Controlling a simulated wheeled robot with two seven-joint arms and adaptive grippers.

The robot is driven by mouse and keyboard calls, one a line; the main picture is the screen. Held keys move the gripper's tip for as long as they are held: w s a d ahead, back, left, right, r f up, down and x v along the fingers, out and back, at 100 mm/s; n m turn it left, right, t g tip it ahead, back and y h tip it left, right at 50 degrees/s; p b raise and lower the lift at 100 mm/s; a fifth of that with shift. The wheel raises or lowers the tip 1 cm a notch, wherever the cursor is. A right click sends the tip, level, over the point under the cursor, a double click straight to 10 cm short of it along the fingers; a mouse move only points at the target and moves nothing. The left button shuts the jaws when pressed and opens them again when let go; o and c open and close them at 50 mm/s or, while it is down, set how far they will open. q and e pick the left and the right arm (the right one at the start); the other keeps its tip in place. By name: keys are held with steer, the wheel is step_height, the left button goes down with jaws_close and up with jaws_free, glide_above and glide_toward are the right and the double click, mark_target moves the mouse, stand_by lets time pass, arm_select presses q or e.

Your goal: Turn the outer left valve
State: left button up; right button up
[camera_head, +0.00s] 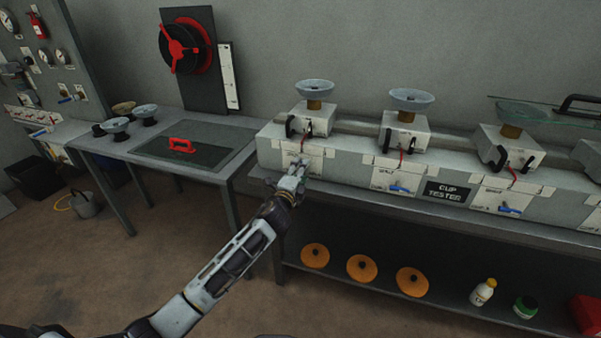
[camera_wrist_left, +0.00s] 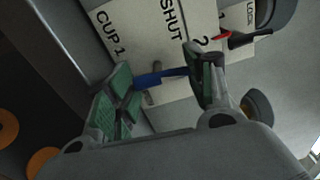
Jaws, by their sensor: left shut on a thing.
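The outer left valve is a blue lever (camera_wrist_left: 160,77) on the front of the leftmost white cup block, near a label (camera_wrist_left: 135,40) reading "CUP 1" and "SHUT". My left gripper (camera_head: 296,172) reaches the front of that block in the head view, and there it hides the lever. In the left wrist view my left gripper (camera_wrist_left: 161,84) has its green-padded fingers on either side of the blue lever, shut on it. The lever runs across from one finger to the other. My right gripper is in neither view.
More blue levers sit on the middle block (camera_head: 400,189) and the right block (camera_head: 510,209). Orange discs (camera_head: 361,268) and bottles (camera_head: 483,291) stand on the lower shelf. A side table (camera_head: 170,150) with a red handle (camera_head: 181,146) stands at left.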

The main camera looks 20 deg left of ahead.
arm_select(q)
steer(key=shift+a+r+n, duration=0.15)
steer(key=shift+a+n, duration=0.05)
steer(key=shift+n, duration=0.2)
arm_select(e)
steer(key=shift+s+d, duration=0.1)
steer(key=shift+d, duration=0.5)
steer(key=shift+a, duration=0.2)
arm_select(q)
steer(key=o, duration=1.1)
steer(key=shift+c, duration=0.2)
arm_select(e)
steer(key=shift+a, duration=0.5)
arm_select(q)
steer(key=shift+s+a, duration=0.15)
steer(key=shift+s, duration=3.85)
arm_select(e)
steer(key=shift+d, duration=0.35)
